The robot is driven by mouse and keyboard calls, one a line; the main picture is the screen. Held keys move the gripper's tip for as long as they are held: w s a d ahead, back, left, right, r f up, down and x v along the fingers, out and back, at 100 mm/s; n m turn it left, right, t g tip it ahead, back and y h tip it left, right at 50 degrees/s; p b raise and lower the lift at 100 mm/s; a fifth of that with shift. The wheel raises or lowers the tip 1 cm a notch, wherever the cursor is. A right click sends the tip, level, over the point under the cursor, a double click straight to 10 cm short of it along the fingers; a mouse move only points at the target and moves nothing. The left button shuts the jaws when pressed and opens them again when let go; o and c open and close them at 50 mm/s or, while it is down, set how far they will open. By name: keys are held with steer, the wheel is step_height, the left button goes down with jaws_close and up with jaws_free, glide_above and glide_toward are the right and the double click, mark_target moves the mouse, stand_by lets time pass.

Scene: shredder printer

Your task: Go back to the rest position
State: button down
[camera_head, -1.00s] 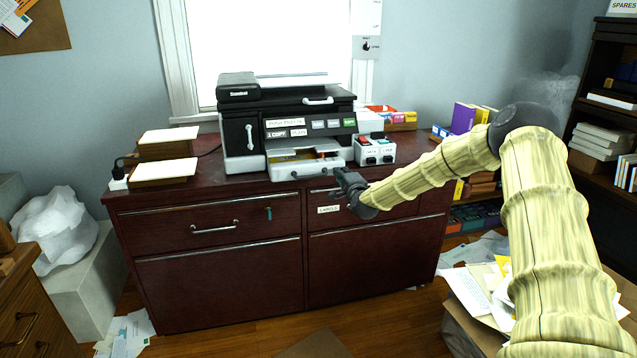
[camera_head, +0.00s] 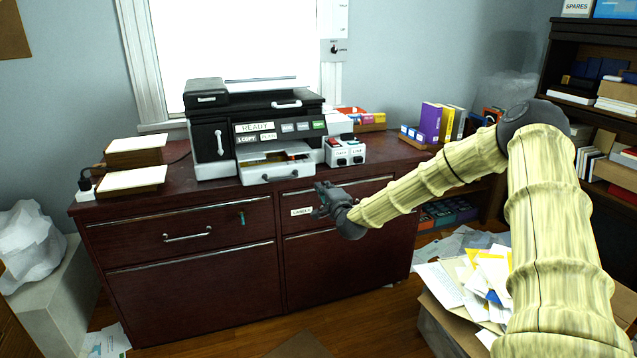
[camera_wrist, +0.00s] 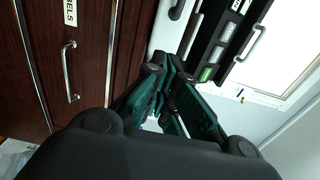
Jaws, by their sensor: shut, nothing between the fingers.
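My gripper (camera_head: 322,199) is at the end of my outstretched arm, in front of the right-hand upper drawer of the dark red cabinet (camera_head: 190,290). Its fingers are shut with nothing between them; they also show in the wrist view (camera_wrist: 172,95). The printer (camera_head: 255,130) stands on the cabinet top, with a sign reading READY and its front tray (camera_head: 277,172) sticking out. In the wrist view, the drawer front with its label (camera_wrist: 70,12) and handle (camera_wrist: 68,75) is at the left, apart from the fingers.
Two paper stacks (camera_head: 132,180) lie left of the printer. A small box with switches (camera_head: 345,151) stands at its right. A cardboard box of papers (camera_head: 450,325) is on the floor below my arm. Shelves (camera_head: 590,110) stand at the right. Open floor lies before the cabinet.

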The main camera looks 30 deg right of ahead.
steer(key=s+a+f+n+g+y, duration=0.25)
steer(key=s+a+f, duration=0.25)
steer(key=a+f, duration=0.35)
steer(key=s+a+f+n+g+y, duration=0.2)
steer(key=s+a+f+n, duration=0.2)
steer(key=s+a+f, duration=0.35)
steer(key=s+a+f+n+g, duration=0.3)
steer(key=s+a+f, duration=0.4)
steer(key=s+f, duration=0.2)
steer(key=s+a+f+n+g, duration=0.35)
steer(key=s+a+f, duration=0.25)
steer(key=s+f, duration=0.3)
steer(key=s+a+f+n+g, duration=0.2)
steer(key=s+f+n+g, duration=0.15)
steer(key=s, duration=1.05)
steer(key=s+a+f+n+g, duration=0.1)
steer(key=s+f+n+g, duration=0.2)
steer(key=s, duration=1.2)
step_height(320, 180, up, 14)
steer(key=p, duration=1.3)
steer(key=shift+w+d+r+p, duration=0.15)
steer(key=shift+w+r+p, duration=0.1)
steer(key=shift+p, duration=0.1)
